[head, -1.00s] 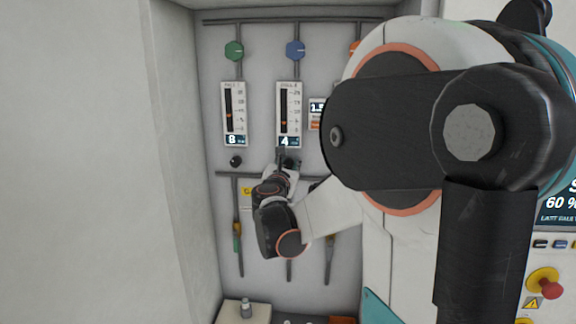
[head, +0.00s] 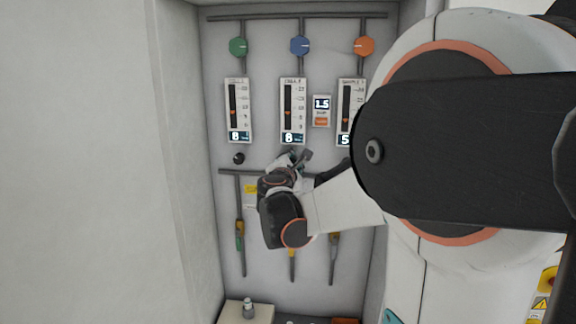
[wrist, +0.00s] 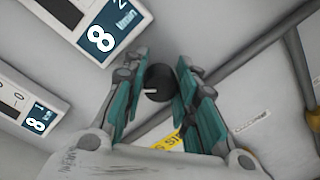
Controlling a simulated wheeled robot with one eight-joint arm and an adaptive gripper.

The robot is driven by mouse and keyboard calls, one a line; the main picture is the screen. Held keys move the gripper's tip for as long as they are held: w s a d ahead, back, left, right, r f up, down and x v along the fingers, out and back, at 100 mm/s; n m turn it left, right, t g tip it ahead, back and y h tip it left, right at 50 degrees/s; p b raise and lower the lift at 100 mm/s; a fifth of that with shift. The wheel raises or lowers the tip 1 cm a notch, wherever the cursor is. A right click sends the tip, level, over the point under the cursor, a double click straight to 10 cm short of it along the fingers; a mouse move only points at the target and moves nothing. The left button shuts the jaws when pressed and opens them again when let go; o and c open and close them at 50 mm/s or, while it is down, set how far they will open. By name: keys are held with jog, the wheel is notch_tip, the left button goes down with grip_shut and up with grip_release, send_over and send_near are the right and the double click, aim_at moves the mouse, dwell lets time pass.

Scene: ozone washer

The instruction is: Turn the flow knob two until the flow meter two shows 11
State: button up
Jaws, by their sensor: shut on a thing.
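Flow meter two (head: 292,112) is the middle white panel in the head view, with a display reading 8. Its display also shows in the wrist view (wrist: 101,38), tilted. Flow knob two (wrist: 158,82) is a round black knob with a white mark, between my fingers in the wrist view. My gripper (wrist: 154,88) is shut on the knob, with one teal-padded finger on each side of it. In the head view my gripper (head: 290,160) is just below flow meter two and hides the knob.
Flow meter one (head: 238,110) on the left reads 8, with its black knob (head: 238,158) below. The right meter (head: 349,108) reads 5, partly hidden by my arm. Green (head: 238,46), blue (head: 299,45) and orange (head: 364,46) valve knobs sit above. A horizontal pipe (head: 228,171) runs below.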

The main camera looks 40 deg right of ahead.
jog(key=m+b, duration=0.1)
jog(key=m, duration=0.3)
jog(key=shift+f, duration=0.1)
jog(key=shift+s+m+b, duration=0.1)
jog(key=shift+m+b, duration=0.35)
jog(key=shift+m, duration=2.15)
jog(key=o, duration=1)
jog(key=shift+o, duration=0.2)
jog(key=v, duration=0.8)
jog(key=shift+s, duration=0.25)
